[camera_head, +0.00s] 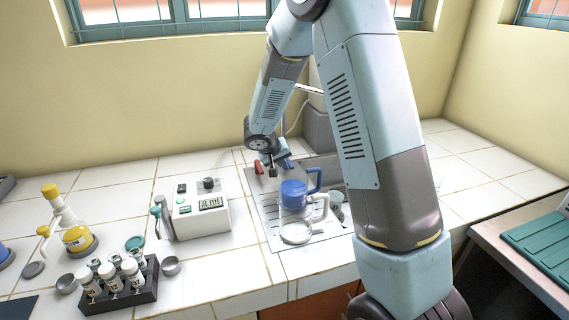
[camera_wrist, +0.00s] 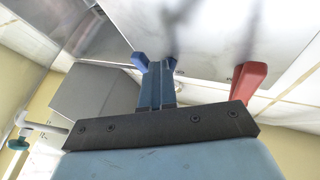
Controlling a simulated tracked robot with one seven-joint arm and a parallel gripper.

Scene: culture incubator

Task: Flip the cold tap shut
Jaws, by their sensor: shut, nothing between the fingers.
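The cold tap's blue lever (camera_wrist: 140,61) shows in the wrist view, partly behind my fingers. The hot tap's red lever (camera_wrist: 247,80) stands apart on the right of that view. My gripper (camera_wrist: 165,68) is shut and empty, with its fingertips right beside the blue lever; I cannot tell whether they touch it. In the head view my gripper (camera_head: 272,167) is low at the back of the sink, between the red lever (camera_head: 258,168) and a blue part (camera_head: 286,161) that looks like the cold lever. The lever's exact angle is unclear.
A jug with blue contents (camera_head: 293,194) stands in the metal sink area (camera_head: 268,222) just in front of my gripper. A white instrument box (camera_head: 196,212) is to the left. A dark vial rack (camera_head: 117,297) is at the front left. Tiled counter lies free at the back right.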

